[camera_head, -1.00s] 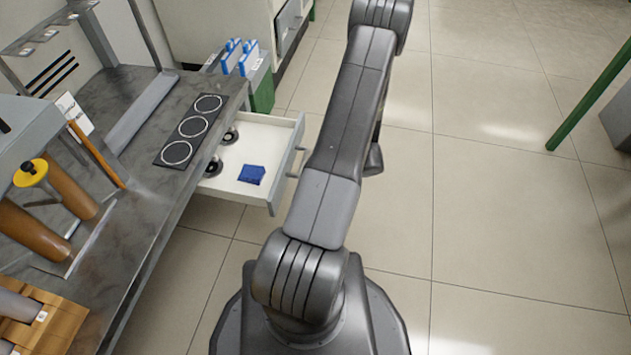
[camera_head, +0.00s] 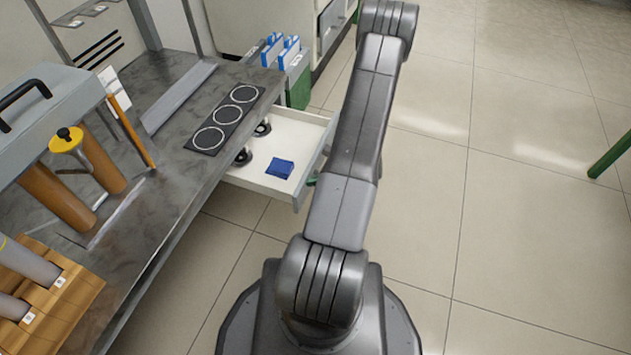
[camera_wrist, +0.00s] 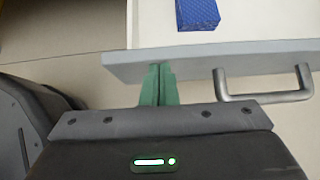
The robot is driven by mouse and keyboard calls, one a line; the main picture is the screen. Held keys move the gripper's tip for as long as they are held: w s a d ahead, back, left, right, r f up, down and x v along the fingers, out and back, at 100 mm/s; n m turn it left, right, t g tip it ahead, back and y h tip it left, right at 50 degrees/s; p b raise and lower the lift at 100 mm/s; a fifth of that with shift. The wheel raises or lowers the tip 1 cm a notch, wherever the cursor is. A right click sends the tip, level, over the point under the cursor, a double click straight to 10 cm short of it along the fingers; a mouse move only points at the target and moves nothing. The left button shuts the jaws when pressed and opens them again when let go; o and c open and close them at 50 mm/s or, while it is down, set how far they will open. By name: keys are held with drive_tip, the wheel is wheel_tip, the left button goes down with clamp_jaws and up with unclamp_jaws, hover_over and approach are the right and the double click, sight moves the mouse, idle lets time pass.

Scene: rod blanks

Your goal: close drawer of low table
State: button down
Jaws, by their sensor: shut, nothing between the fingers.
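The drawer (camera_head: 262,182) of the low table (camera_head: 190,190) stands open, pulled out under the grey top. It holds a blue block (camera_head: 281,168) and dark round parts (camera_head: 243,157). In the wrist view, the drawer's grey front (camera_wrist: 225,60) crosses the upper picture, with its metal bar handle (camera_wrist: 262,96) at right. My gripper (camera_wrist: 158,72) has green fingers, shut together and empty. The tips are at the drawer front, left of the handle; I cannot tell whether they touch it. In the head view my arm hides most of the gripper and the handle.
A green bin with blue-topped items (camera_head: 290,70) stands behind the drawer.

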drive_tip(key=shift+a, duration=0.1)
drive_tip(key=w+a+b, duration=0.1)
drive_tip(key=w+a, duration=0.1)
drive_tip(key=a, duration=0.6)
drive_tip(key=w+a, duration=0.3)
drive_tip(key=a, duration=0.5)
drive_tip(key=w+a+b, duration=0.1)
drive_tip(key=w+a, duration=0.1)
drive_tip(key=a, duration=0.6)
drive_tip(key=shift+w+b, duration=0.3)
drive_tip(key=shift+w, duration=0.1)
drive_tip(key=shift+w+a, duration=0.15)
drive_tip(key=shift+a, duration=0.3)
drive_tip(key=shift+w+a, duration=0.1)
drive_tip(key=shift+r, duration=0.15)
